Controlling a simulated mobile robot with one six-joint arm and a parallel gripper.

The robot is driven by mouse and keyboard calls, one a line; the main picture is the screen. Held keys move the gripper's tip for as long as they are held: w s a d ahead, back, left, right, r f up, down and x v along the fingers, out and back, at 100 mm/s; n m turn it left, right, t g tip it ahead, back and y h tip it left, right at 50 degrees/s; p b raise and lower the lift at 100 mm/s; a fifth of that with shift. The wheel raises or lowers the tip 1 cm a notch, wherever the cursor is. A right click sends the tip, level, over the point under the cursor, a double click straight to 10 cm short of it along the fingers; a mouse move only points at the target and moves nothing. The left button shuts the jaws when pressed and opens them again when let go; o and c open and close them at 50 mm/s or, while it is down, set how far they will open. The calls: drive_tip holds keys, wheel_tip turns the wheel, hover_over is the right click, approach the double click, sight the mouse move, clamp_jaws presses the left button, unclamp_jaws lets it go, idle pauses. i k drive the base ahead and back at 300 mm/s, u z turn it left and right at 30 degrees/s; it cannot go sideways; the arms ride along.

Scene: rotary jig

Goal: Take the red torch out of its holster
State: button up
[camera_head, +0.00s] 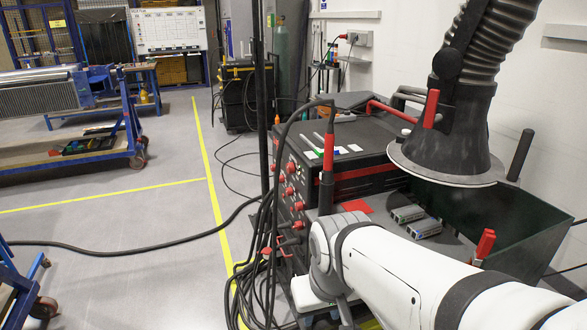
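A slim upright red torch (328,156) stands at the front left of the welding machine. A black cable runs from its top. Its lower end goes into a dark upright sleeve (326,194) that looks like its holster. My white arm crosses the lower right of the view, and its wrist is just below and in front of the sleeve. The wrist hides the sleeve's foot. I cannot make out my gripper's fingers, and nothing of mine visibly touches the torch.
The welding machine (362,160) has red connectors and hanging cables on its left side. A large extraction hood (445,150) hangs close on the right. Red-handled tools (485,244) and a dark green bin (530,225) stand beyond my arm. The floor at left is mostly free.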

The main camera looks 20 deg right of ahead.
sight(328, 174)
drive_tip(key=z, duration=3.9)
drive_tip(key=k, duration=2)
drive_tip(key=u, duration=1.65)
drive_tip(key=i, duration=1)
drive_tip(key=u, duration=0.05)
